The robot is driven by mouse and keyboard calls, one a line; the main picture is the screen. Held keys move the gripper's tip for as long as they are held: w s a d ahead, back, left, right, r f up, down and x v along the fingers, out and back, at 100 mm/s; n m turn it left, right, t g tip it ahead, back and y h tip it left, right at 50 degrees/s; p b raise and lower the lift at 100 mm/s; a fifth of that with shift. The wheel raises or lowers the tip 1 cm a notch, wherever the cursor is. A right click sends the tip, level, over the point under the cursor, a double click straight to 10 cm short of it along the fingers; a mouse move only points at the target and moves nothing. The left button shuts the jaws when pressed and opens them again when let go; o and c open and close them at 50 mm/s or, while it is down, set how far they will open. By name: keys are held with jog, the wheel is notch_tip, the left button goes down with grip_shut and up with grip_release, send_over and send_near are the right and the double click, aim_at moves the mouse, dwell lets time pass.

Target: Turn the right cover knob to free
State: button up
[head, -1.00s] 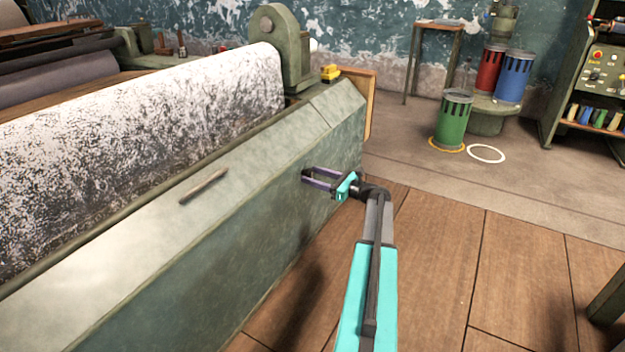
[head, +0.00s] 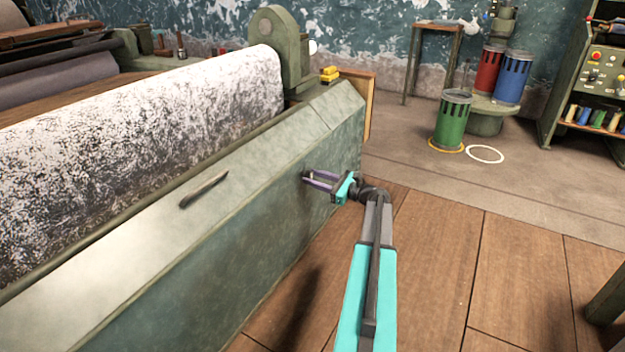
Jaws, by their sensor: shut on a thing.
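My gripper (head: 309,178) is at the right part of the green machine's front cover (head: 230,265), its fingers pointing left at the panel. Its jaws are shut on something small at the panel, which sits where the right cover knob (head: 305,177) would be. The knob is almost wholly hidden by the fingers, so I cannot tell its angle. A dark bar handle (head: 204,189) lies on the sloped top of the cover, left of my gripper and apart from it.
A large speckled white roller (head: 150,140) lies behind the cover. Green (head: 453,122), red (head: 490,70) and blue (head: 513,78) cans stand at the back right.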

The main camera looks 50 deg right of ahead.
jog(key=n+p, duration=0.1)
jog(key=n, duration=0.3)
jog(key=shift+a, duration=0.2)
jog(key=shift+f+n+b, duration=0.15)
jog(key=shift+n+b, duration=1.65)
jog(key=shift+n, duration=4.2)
jog(key=o, duration=1)
jog(key=shift+o, duration=0.2)
jog(key=shift+d, duration=0.1)
jog(key=shift+s, duration=0.1)
